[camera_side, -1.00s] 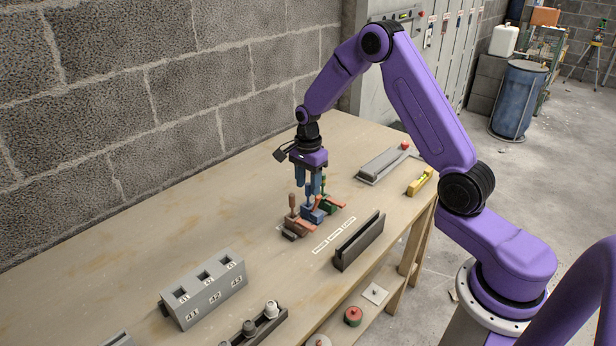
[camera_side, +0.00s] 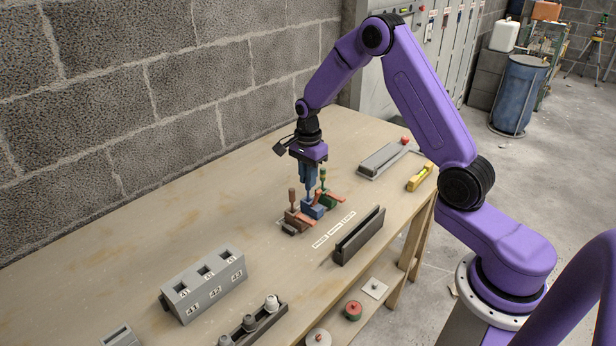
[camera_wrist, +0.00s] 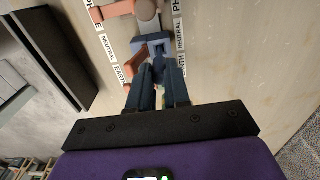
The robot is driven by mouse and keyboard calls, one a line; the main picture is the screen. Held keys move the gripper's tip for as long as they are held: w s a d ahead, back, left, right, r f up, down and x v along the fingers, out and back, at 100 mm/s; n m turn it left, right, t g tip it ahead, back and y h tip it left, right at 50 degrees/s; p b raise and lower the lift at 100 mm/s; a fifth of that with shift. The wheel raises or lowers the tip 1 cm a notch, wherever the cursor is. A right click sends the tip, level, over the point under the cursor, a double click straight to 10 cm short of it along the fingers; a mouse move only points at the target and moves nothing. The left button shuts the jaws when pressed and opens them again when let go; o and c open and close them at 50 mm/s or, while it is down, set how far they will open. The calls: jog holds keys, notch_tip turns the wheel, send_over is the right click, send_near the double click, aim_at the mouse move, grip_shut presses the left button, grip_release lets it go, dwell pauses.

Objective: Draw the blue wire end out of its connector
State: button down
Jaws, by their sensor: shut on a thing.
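The blue connector (camera_side: 315,209) stands on the bench between a brown connector (camera_side: 296,219) and a green connector (camera_side: 327,199). The blue wire end (camera_side: 309,194) stands upright, its lower part reaching down to the blue connector. My gripper (camera_side: 308,181) is above the connector, pointing down, its fingers shut on the upper part of the blue wire end. The wrist view also shows my gripper (camera_wrist: 158,72) in line with the blue connector (camera_wrist: 151,45). The fingers hide most of the wire end there.
The brown wire end (camera_side: 293,196) and green wire end (camera_side: 323,177) stand close on either side. Orange levers (camera_side: 334,196) stick out from the connectors. A dark slotted rail (camera_side: 360,236) lies in front, and a grey numbered block (camera_side: 204,285) stands front left.

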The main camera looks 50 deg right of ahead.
jog(key=shift+r, duration=0.8)
dwell(0.4)
jog(key=shift+r, duration=3.5)
